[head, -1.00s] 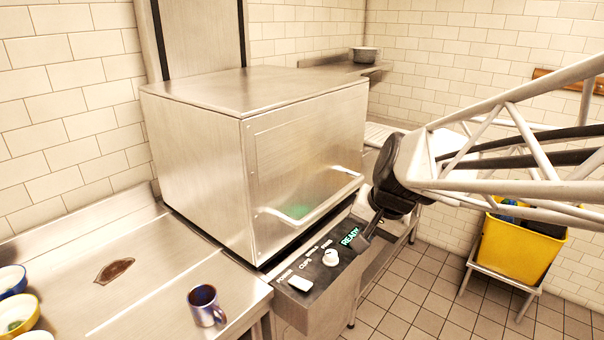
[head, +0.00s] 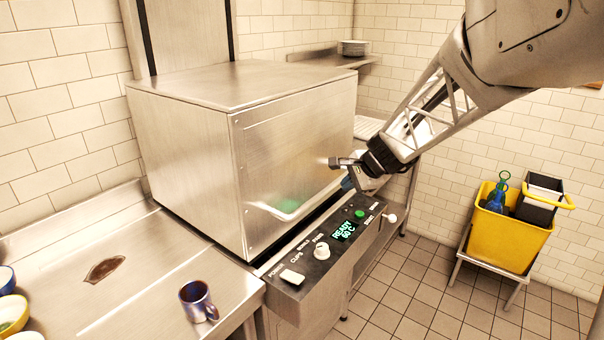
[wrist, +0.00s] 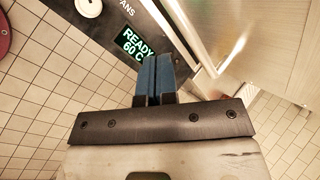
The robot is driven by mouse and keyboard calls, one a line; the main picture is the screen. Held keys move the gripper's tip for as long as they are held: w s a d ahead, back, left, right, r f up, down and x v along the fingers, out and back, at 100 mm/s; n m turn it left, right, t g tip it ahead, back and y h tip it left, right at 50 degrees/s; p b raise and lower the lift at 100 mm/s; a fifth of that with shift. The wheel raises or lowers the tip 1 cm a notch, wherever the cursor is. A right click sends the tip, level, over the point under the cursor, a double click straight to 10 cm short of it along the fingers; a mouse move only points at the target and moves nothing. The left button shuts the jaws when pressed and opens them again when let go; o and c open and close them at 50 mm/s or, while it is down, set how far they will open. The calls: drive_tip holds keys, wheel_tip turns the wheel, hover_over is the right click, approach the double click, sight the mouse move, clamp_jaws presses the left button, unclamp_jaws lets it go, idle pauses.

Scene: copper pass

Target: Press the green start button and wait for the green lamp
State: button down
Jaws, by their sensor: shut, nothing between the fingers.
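The green start button (head: 360,213) is a small round spot on the dark control panel (head: 301,262), right of the lit display (head: 343,231), which reads READY 60 C. My gripper (head: 347,183) is above the panel, up and left of the button and apart from it in the head view, close to the machine's front. In the wrist view its blue fingers (wrist: 152,78) are shut together with nothing between them. The display (wrist: 134,44) shows beside them; the button is not visible there. I cannot make out a separate green lamp.
The steel machine (head: 185,165) stands behind the panel. The panel also has a white switch (head: 291,277), a round knob (head: 321,251) and a white-ended lever (head: 390,218). A mug (head: 197,301) stands on the left counter. A yellow bin (head: 507,240) stands at right.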

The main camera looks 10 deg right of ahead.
sight(359, 214)
drive_tip(key=w+d+f+m+t, duration=0.1)
drive_tip(key=w+d+f+m, duration=0.2)
drive_tip(key=w, duration=0.4)
drive_tip(key=w+d+f+m+t, duration=0.1)
drive_tip(key=w+d+f+m, duration=0.3)
drive_tip(key=w+d+f, duration=0.1)
drive_tip(key=shift+w+d+f+m, duration=0.15)
drive_tip(key=shift+w+d+m, duration=0.15)
drive_tip(key=shift+w+d, duration=0.55)
drive_tip(key=shift+w+a+f, duration=0.15)
drive_tip(key=shift+w+a, duration=0.05)
drive_tip(key=shift+a, duration=0.05)
drive_tip(key=shift+f, duration=4.25)
drive_tip(key=shift+f, duration=0.9)
drive_tip(key=shift+r, duration=0.9)
